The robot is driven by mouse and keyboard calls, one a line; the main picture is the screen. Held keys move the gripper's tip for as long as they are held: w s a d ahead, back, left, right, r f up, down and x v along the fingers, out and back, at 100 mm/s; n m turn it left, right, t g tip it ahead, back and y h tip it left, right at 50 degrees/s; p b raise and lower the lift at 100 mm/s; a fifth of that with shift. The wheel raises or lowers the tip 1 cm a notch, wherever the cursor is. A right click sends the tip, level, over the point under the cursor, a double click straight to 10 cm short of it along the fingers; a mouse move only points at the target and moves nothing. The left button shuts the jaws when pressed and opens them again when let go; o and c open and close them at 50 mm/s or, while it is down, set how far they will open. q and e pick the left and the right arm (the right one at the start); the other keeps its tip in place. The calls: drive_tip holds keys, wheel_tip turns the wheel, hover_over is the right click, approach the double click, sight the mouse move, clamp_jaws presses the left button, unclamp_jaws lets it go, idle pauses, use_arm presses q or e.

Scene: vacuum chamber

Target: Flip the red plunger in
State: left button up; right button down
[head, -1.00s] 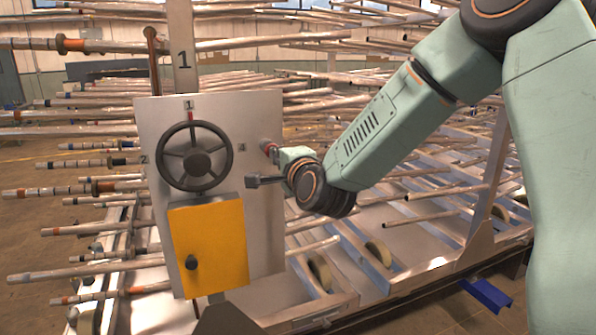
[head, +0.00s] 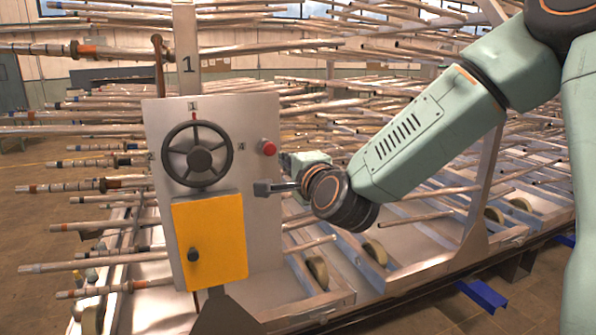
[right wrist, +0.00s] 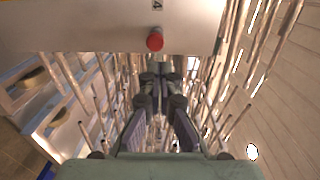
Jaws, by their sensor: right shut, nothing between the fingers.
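The red plunger (head: 268,147) is a round red knob on the right side of the grey metal panel (head: 262,190), beside a small number label. In the right wrist view the red plunger (right wrist: 155,41) shows ahead of the fingertips, below a label marked 4. My right gripper (head: 262,188) is in front of the panel, below and to the right of the plunger, apart from it. In the right wrist view the gripper (right wrist: 158,66) is shut and empty, its fingertips together just under the plunger in the picture. My left gripper is not in view.
The panel also bears a dark handwheel (head: 198,154) and a yellow door (head: 212,240) with a black knob (head: 193,254). Racks of long metal pipes stand behind and around the panel, some sticking out to the left. A blue bracket (head: 482,294) lies low at right.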

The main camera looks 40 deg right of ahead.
drive_tip(key=shift+v, duration=2.25)
drive_tip(key=s+a+f+n+g+y+b, duration=0.1)
drive_tip(key=s+a+f+n+g+b, duration=0.3)
drive_tip(key=f, duration=0.6)
drive_tip(key=a+f+n+g+y+b, duration=0.1)
drive_tip(key=a+f+n+y, duration=0.1)
drive_tip(key=f+n, duration=0.65)
drive_tip(key=s+a+f+n+g+y+b, duration=0.1)
drive_tip(key=a+f+n+g+b, duration=0.15)
drive_tip(key=f, duration=1.05)
drive_tip(key=s+a+f+n+g+b, duration=0.1)
drive_tip(key=s+f+g+b, duration=0.3)
drive_tip(key=s+f, duration=1)
drive_tip(key=s+a+f+n+g+b, duration=0.2)
drive_tip(key=s+f+n+g+b, duration=0.2)
drive_tip(key=s+f, duration=1)
wheel_tip(320, 180, down, 3)
drive_tip(key=shift+r+g+b, duration=0.1)
drive_tip(key=shift+g+b, duration=0.3)
drive_tip(key=shift+g, duration=0.45)
